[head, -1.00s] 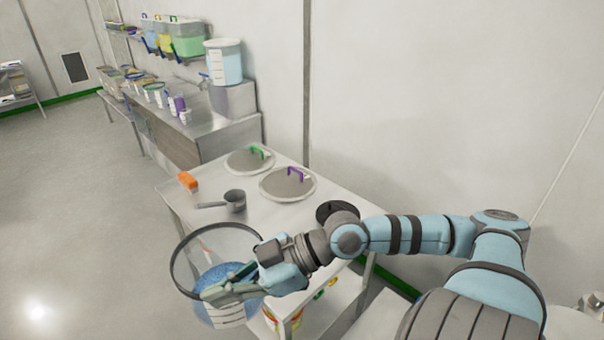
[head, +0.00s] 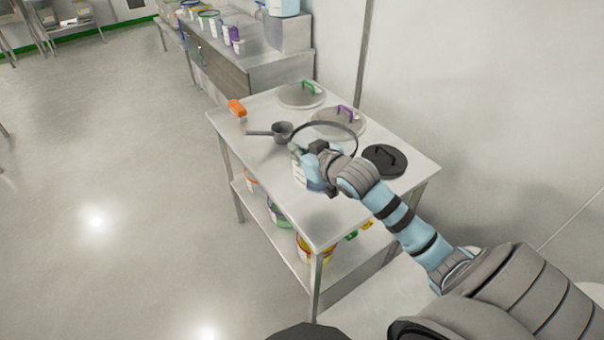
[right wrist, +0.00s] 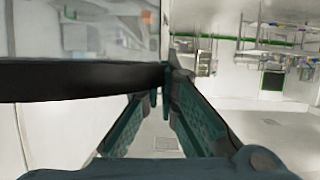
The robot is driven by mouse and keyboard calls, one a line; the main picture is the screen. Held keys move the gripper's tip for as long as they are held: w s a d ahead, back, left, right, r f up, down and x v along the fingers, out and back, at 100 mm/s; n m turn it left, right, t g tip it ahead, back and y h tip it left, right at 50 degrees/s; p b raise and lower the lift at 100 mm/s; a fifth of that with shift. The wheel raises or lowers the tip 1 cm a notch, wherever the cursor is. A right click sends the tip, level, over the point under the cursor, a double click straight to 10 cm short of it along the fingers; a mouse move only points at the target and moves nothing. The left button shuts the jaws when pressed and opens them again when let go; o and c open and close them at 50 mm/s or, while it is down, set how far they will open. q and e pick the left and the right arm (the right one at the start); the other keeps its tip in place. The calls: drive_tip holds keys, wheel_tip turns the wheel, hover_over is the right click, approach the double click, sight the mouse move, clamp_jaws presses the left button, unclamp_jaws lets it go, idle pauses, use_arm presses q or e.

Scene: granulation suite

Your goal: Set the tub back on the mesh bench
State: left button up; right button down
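The clear tub (head: 300,178) has a dark rim and shows over the front bench (head: 345,218) in the head view. Its rim also crosses the left of the right wrist view (right wrist: 80,80). My right gripper (head: 306,154) is shut on the tub at its rim; the fingers (right wrist: 160,88) close together there. The gripper and wrist hide much of the tub, and I cannot tell whether its base touches the bench. The bench has a pale steel top; no mesh is plain on it. My left gripper is not in view.
On the bench are a grey scoop (head: 283,132), an orange-handled item (head: 237,108), a green-handled lid (head: 298,97), a purple-handled lid (head: 350,122) and a black lid (head: 384,160). Buckets stand on the shelf below. The bench top's front left is clear.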

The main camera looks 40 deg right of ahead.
wheel_tip(320, 180, down, 13)
drive_tip(key=b, duration=0.1)
drive_tip(key=shift+r+b, duration=0.15)
drive_tip(key=shift+b, duration=0.25)
drive_tip(key=shift+w+d, duration=0.1)
drive_tip(key=c, duration=2.2)
unclamp_jaws()
drive_tip(key=o, duration=0.4)
